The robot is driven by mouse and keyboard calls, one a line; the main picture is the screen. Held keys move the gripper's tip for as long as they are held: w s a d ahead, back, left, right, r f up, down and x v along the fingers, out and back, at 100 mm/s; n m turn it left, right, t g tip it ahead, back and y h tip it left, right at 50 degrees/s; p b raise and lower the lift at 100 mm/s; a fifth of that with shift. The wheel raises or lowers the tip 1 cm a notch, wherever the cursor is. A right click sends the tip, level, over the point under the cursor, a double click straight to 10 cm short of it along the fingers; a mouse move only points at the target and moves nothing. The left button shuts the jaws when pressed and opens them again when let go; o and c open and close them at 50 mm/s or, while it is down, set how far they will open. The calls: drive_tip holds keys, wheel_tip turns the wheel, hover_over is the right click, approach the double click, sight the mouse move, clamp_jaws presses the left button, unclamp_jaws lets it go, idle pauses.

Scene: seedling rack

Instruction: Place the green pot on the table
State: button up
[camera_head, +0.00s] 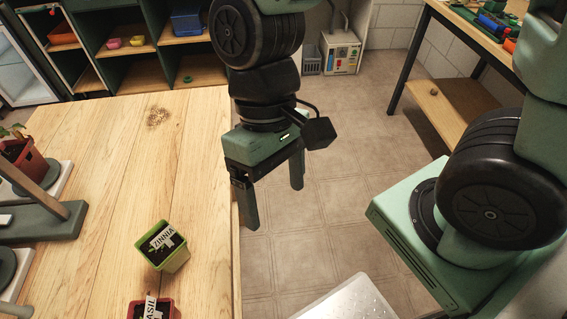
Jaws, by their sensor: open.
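The green pot (176,262) stands on the wooden table (110,200), near its right edge in the picture. It holds dark soil, a small seedling and a white label reading ZINNIA. My gripper (273,204) is open and empty, its fingers pointing down. In the picture it is up and to the right of the green pot, apart from it, just past the table's right edge and over the floor.
A red pot (170,311) labelled BASIL is cut off at the bottom edge, close to the green pot. A rack (48,222) with another red pot (22,157) is at the left. Shelves (118,71) stand behind.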

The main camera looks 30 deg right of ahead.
drive_tip(key=r+n+t, duration=0.1)
drive_tip(key=d+r+n+t, duration=0.1)
drive_tip(key=r+n+t, duration=0.1)
drive_tip(key=shift+w+d+t+h, duration=0.3)
drive_tip(key=shift+w+d+t, duration=0.1)
drive_tip(key=shift+r, duration=0.25)
